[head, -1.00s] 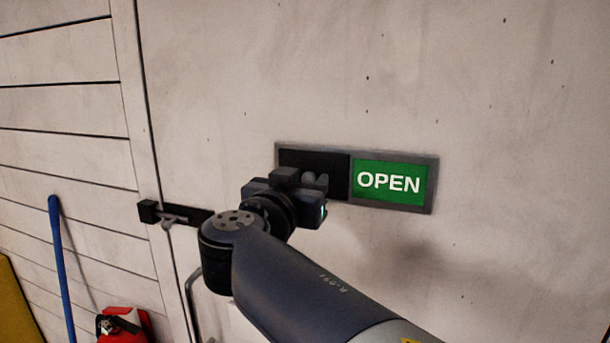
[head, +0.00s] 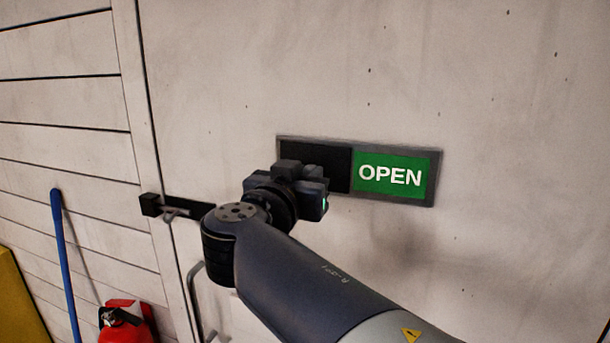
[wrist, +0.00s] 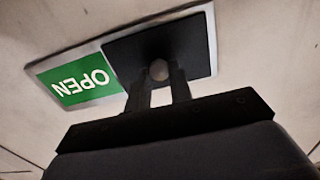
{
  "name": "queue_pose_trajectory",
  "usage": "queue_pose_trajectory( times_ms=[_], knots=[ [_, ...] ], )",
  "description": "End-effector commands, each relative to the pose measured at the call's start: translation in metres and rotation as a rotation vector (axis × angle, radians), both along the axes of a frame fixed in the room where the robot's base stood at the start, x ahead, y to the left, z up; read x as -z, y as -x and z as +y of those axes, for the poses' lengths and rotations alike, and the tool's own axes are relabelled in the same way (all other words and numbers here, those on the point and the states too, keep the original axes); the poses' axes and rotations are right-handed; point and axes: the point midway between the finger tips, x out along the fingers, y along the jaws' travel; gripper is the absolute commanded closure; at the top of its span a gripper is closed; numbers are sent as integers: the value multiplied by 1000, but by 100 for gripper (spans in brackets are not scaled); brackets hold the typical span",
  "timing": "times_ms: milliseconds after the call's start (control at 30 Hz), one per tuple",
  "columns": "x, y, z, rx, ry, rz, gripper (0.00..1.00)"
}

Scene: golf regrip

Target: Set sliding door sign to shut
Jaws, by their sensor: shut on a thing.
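The door sign is a grey-framed rectangle (head: 396,200) on the pale door. Its right half shows a green panel reading OPEN (head: 390,176), and a black sliding cover (head: 333,155) sits over the left half. In the wrist view the green panel (wrist: 75,83) appears upside down beside the black cover (wrist: 195,45). A small round knob (wrist: 158,70) stands out from the cover. My gripper (wrist: 160,80) is shut on this knob, one finger on each side. In the head view my gripper (head: 312,176) is at the cover's lower part and hides its fingertips and the knob.
A black latch bar (head: 180,205) and a grey door handle (head: 198,300) are left of my wrist. A blue pole (head: 64,260), a red extinguisher (head: 125,322) and a yellow object (head: 18,300) stand at the lower left. The door right of the sign is clear.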

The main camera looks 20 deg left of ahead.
Motion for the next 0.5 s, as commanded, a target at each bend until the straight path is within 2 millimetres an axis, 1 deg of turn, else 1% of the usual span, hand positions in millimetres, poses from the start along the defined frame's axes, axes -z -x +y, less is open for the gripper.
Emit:
queue_pose_trajectory(
  times_ms=[100,200,367,500],
  knots=[
    [1,0,-1,0,-1,0,100],
    [3,0,-8,1,-2,0,100],
    [6,2,-30,3,-6,0,100],
    [6,3,-52,4,-5,-1,100]
  ],
)
